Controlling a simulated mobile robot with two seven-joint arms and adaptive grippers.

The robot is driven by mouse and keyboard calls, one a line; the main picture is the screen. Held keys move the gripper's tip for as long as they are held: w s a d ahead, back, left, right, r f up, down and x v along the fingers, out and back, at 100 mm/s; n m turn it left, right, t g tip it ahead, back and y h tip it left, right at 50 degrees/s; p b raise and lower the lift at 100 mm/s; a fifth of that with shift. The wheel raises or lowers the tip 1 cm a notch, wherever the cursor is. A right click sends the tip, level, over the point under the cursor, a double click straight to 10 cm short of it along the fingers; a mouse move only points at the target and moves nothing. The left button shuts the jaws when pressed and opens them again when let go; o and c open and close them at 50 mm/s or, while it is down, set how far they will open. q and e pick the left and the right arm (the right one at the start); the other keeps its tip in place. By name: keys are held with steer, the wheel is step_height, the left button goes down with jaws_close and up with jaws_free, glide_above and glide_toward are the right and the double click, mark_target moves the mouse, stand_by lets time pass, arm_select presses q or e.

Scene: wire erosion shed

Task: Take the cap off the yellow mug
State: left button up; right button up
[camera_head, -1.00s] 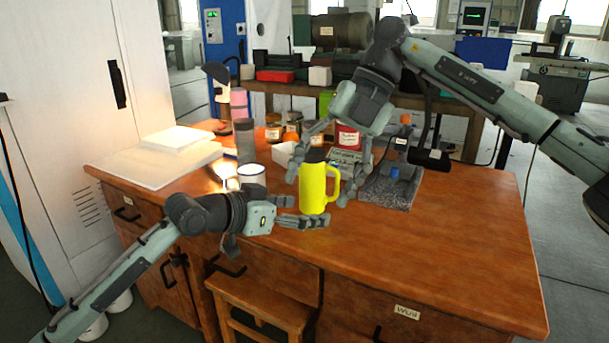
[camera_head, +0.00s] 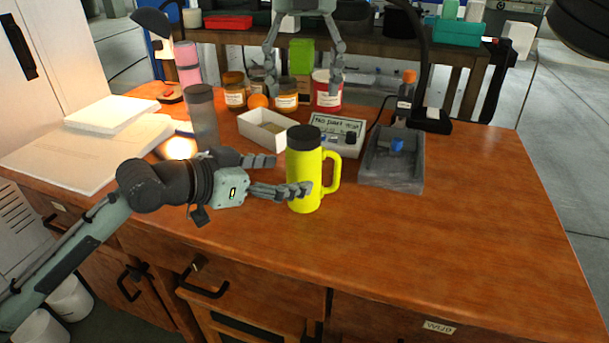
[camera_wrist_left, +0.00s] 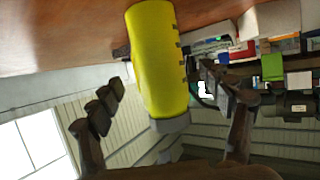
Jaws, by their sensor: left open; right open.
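The yellow mug (camera_head: 304,185) stands upright on the wooden table, its handle to the right. Its dark cap (camera_head: 303,138) sits on top. In the left wrist view the mug (camera_wrist_left: 158,60) shows between the two fingers, with the cap (camera_wrist_left: 170,123) at its lower end. My left gripper (camera_head: 291,174) is open at the mug's left side; one finger overlaps the mug's front, the other ends left of it. I cannot tell whether they touch. My right gripper (camera_head: 305,85) is open and empty, above and behind the mug in the picture.
Behind the mug stand a white box (camera_head: 266,140), a labelled device (camera_head: 338,122) and several jars. A grey tray (camera_head: 392,183) with a blue item lies to the right. A grey cylinder (camera_head: 202,115) stands left. The table's front right is clear.

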mark_target(306, 173)
arm_select(q)
steer(key=x, duration=0.6)
jaws_close()
arm_select(e)
steer(key=m, duration=0.8)
steer(key=shift+m, duration=0.4)
steer(key=m, duration=0.8)
steer(key=shift+f+m, duration=0.1)
steer(key=shift+m, duration=0.3)
steer(key=shift+f, duration=3.95)
